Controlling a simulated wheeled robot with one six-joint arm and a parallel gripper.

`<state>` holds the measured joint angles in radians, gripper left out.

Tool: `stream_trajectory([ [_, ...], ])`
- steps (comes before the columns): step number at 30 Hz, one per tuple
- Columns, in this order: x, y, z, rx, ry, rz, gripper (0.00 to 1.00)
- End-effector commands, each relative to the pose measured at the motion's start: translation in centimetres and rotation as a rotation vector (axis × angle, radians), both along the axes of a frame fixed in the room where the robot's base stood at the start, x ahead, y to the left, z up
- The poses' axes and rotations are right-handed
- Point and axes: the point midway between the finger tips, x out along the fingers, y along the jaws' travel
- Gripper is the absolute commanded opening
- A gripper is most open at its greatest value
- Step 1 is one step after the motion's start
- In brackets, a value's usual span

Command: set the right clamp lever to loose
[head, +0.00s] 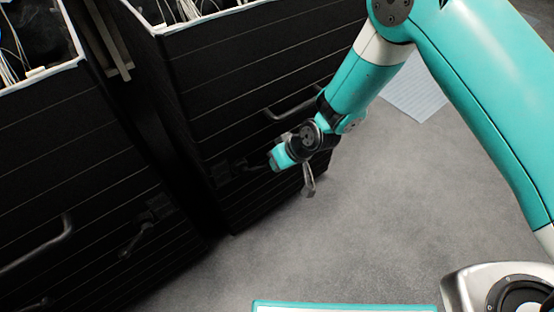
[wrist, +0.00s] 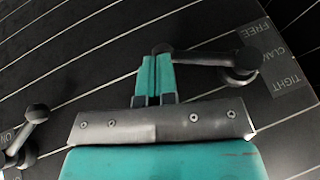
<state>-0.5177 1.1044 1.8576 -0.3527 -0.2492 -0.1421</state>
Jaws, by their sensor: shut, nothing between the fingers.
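The clamp lever (wrist: 205,57) is a dark bar with a round hub at its right end, beside labels reading FREE (wrist: 252,32) and TIGHT (wrist: 290,82). The bar runs left from the hub, and its rounded end is at my fingertips. My gripper (wrist: 155,60) is shut with its teal fingers together and nothing between them. Whether the fingertips touch the lever I cannot tell. In the head view, my gripper (head: 273,163) is at the front of the right black cabinet, by the dark lever (head: 255,168), which it partly hides.
Another dark lever (wrist: 30,125) is at the left of the wrist view. The right cabinet (head: 215,85) has a bar handle (head: 285,113) near my wrist. The left cabinet (head: 85,170) has its own lever (head: 135,243) and handle (head: 45,245).

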Motion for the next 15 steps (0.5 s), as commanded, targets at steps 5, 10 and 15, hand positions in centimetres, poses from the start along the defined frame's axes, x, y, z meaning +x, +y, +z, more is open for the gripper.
stream_trajectory([
  [5,-0.3,-1.0,3.6,0.004,-0.003,0.005,0.00],
  [10,-0.9,-3.2,6.7,0.004,-0.004,0.006,0.00],
  [15,-1.3,-5.1,9.4,0.006,-0.004,0.006,0.00],
])
